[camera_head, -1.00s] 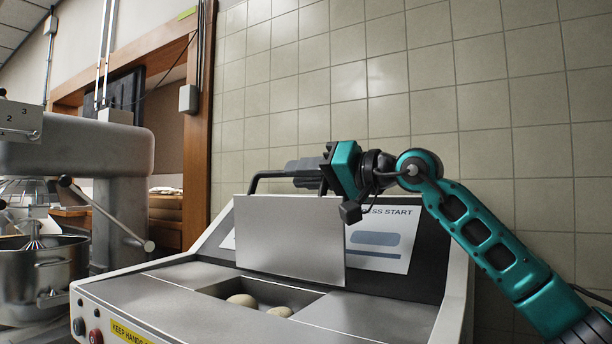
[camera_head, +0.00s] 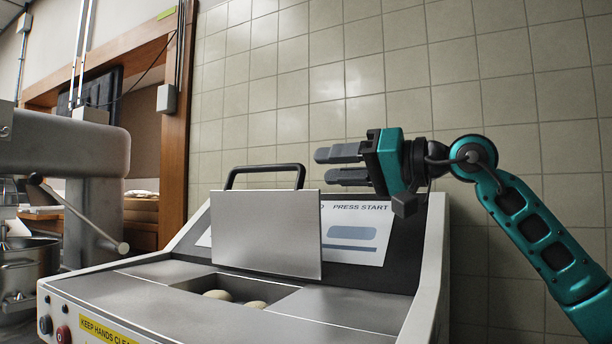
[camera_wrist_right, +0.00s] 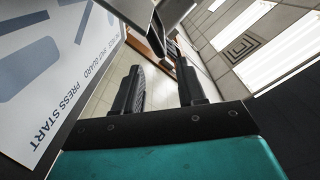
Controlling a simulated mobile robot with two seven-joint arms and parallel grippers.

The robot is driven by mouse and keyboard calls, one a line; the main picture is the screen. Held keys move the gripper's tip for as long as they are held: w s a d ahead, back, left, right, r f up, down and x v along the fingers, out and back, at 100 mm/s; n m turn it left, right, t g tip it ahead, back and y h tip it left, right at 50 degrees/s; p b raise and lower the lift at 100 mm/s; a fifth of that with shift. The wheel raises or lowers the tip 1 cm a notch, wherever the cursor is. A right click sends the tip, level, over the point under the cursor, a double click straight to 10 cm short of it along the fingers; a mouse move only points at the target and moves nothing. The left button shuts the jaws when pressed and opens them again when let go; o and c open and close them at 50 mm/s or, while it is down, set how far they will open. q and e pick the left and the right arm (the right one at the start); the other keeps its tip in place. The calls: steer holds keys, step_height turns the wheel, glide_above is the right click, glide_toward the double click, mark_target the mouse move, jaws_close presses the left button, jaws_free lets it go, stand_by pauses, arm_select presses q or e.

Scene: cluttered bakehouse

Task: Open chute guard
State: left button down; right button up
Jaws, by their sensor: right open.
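The chute guard (camera_head: 266,235) is a flat grey metal panel standing raised and nearly upright behind the chute opening (camera_head: 275,286). Its black bar handle (camera_head: 265,168) rises above its top edge. Pale dough pieces (camera_head: 218,295) lie exposed in the opening. My right gripper (camera_head: 322,166) is open and empty, to the right of the handle and apart from it, with its fingers pointing left. The right wrist view shows its two dark fingers (camera_wrist_right: 160,75) spread, with nothing between them. My left gripper is not in view.
A sign reading PRESS START (camera_head: 353,235) is on the machine's sloped back. A red button (camera_head: 63,334) and a yellow warning label (camera_head: 108,332) are on its front. A mixer (camera_head: 70,150) stands at left. A tiled wall (camera_head: 420,80) is behind.

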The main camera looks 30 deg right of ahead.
steer(key=shift+v, duration=1.3)
